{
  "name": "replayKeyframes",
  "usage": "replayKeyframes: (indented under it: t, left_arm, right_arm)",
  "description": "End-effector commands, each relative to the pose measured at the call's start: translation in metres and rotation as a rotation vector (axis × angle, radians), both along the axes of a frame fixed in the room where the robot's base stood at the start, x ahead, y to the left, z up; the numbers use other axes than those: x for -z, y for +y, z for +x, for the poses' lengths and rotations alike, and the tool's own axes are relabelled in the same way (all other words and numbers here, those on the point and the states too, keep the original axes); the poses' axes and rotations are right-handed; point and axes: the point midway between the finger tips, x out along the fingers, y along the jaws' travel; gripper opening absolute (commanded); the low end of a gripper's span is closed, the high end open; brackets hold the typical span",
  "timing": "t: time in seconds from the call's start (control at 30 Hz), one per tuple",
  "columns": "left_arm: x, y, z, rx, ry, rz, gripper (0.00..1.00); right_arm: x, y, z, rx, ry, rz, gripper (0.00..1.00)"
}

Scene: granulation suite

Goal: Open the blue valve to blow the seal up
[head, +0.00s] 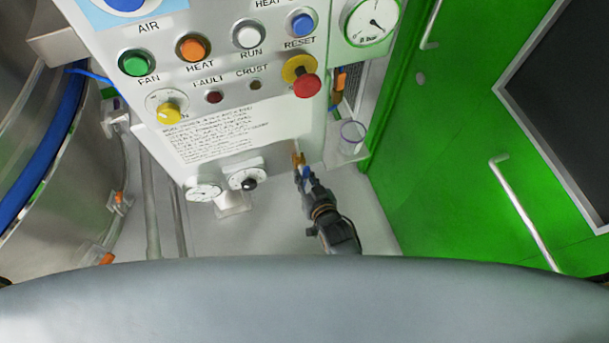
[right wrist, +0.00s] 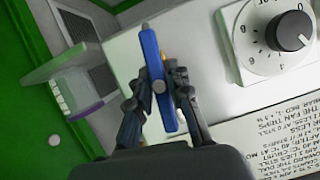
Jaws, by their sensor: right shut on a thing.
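The blue valve handle (right wrist: 152,62) is a flat blue lever with a round pivot or bolt head on it, in the middle of the right wrist view. My right gripper (right wrist: 165,90) is shut on it, with one dark finger on each side. In the head view the right gripper (head: 306,180) reaches up to the lower right edge of the control panel. Only a small bit of blue shows there between the fingers, beside a brass-coloured part (head: 298,159). The valve body is mostly hidden by the fingers. My left gripper is not in view.
The control panel (head: 222,97) carries several buttons, a red emergency knob (head: 306,85) and a pressure gauge (head: 372,22). A clear cup (head: 352,137) sits on a small ledge right of the gripper. A green door (head: 470,130) stands at right, a steel vessel (head: 30,130) at left.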

Motion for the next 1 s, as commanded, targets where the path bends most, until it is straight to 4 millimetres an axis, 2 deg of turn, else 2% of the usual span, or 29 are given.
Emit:
replayKeyframes:
  t: [0.1, 0.13, 0.23, 0.53, 0.67, 0.83, 1.0]
  left_arm:
    - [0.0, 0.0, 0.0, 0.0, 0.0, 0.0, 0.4]
    - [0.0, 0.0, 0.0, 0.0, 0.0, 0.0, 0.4]
    - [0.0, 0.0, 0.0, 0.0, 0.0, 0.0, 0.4]
    - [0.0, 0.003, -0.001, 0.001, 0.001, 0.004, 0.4]
    - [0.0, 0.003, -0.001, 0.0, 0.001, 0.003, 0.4]
    - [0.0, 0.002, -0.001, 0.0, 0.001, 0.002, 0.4]
    - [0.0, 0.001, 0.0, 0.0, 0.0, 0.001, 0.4]
  right_arm:
    - [0.0, 0.0, 0.0, 0.001, -0.002, 0.001, 0.0]
    - [0.0, 0.0, 0.0, 0.001, -0.002, 0.001, 0.22]
    - [0.0, 0.0, 0.0, 0.001, -0.001, 0.002, 0.41]
    - [0.0, 0.0, 0.0, 0.001, 0.0, 0.002, 0.41]
    - [-0.002, -0.003, -0.007, 0.0, 0.001, 0.001, 0.41]
    - [-0.012, -0.011, -0.029, 0.001, 0.002, 0.001, 0.41]
    - [-0.025, -0.023, -0.06, 0.0, 0.002, 0.002, 0.41]
